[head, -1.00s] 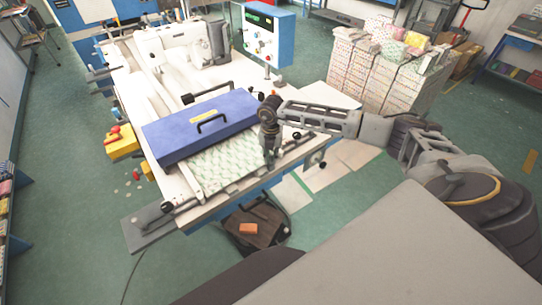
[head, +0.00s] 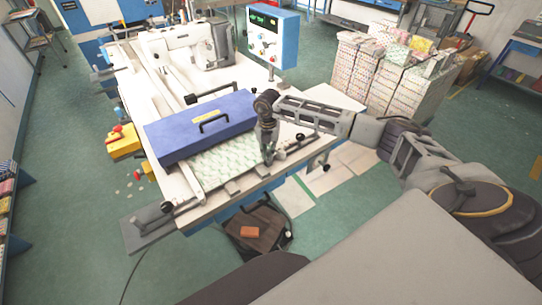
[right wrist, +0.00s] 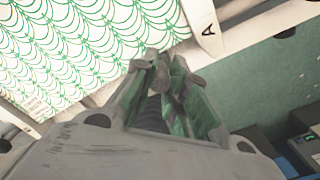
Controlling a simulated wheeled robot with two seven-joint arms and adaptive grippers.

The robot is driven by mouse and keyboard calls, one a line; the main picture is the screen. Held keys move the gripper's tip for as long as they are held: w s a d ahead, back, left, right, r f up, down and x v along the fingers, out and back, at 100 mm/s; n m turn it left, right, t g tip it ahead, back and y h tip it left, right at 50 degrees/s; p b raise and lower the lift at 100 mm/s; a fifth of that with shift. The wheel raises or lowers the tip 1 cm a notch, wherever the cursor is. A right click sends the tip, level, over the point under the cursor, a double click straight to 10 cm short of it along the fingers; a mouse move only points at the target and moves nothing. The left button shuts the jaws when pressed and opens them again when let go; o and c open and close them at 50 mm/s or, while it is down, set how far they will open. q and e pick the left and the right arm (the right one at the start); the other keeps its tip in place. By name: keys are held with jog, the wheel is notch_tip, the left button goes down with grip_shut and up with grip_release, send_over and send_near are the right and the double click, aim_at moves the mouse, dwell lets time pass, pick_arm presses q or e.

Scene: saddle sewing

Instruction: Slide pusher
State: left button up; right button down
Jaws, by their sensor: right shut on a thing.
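My right gripper (head: 268,160) is over the front edge of the white machine table, beside the green-patterned sheets (head: 222,160). In the right wrist view its fingertips (right wrist: 162,62) are together at the edge of the patterned sheets (right wrist: 85,45). They are shut on a small grey piece, which I take to be the pusher; the fingers hide most of it. My left gripper is not in view.
A blue cover with a black handle (head: 190,135) lies over the back of the sheets. A blue control box (head: 272,38) stands behind, and printed stacks (head: 375,75) stand on the right.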

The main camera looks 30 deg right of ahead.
jog(key=shift+w+r, duration=0.1)
jog(key=shift+w, duration=0.05)
jog(key=c, duration=1.4)
grip_release()
jog(key=shift+o, duration=0.2)
notch_tip(320, 180, up, 12)
jog(key=shift+a, duration=0.1)
